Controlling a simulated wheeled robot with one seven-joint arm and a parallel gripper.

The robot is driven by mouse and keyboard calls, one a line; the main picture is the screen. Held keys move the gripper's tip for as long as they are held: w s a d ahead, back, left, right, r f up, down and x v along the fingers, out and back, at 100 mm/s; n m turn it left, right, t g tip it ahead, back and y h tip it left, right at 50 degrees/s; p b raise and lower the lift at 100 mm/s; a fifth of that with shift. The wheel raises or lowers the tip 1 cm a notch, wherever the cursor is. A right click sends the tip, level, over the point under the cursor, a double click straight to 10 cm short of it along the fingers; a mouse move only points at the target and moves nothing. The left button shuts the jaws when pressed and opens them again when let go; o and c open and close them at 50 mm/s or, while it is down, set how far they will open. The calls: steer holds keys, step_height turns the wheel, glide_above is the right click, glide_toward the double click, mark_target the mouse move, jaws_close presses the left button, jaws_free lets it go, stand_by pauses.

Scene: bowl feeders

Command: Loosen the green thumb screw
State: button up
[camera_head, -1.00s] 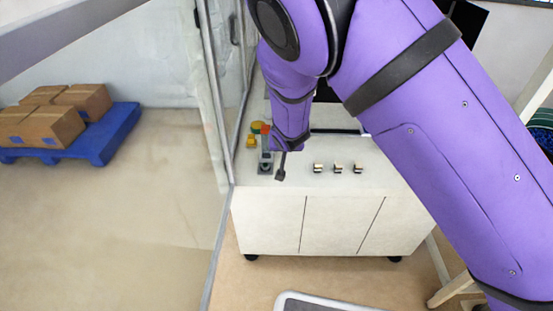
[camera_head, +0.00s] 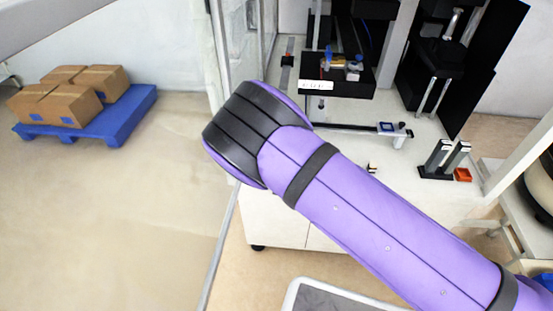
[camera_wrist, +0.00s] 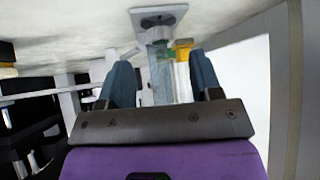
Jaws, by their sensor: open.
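In the wrist view, my gripper (camera_wrist: 160,64) is open, with its two blue-grey fingers on either side of a grey-green post (camera_wrist: 160,82). The post runs from a grey base plate (camera_wrist: 152,14) on the pale worktop. A yellow part (camera_wrist: 184,48) shows beside the post, near the right finger. I cannot clearly make out the green thumb screw; greenish tones show between the fingers. Whether either finger touches the post cannot be told. In the head view my purple arm hides the gripper and the post.
In the head view, a black machine (camera_head: 345,80) stands on the worktop (camera_head: 425,128). Two dark upright blocks (camera_head: 436,158) and a red-orange box (camera_head: 462,174) are at right. A blue pallet (camera_head: 117,126) with cartons is on the floor at left.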

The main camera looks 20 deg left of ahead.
steer(key=shift+x, duration=2.25)
steer(key=c, duration=0.9)
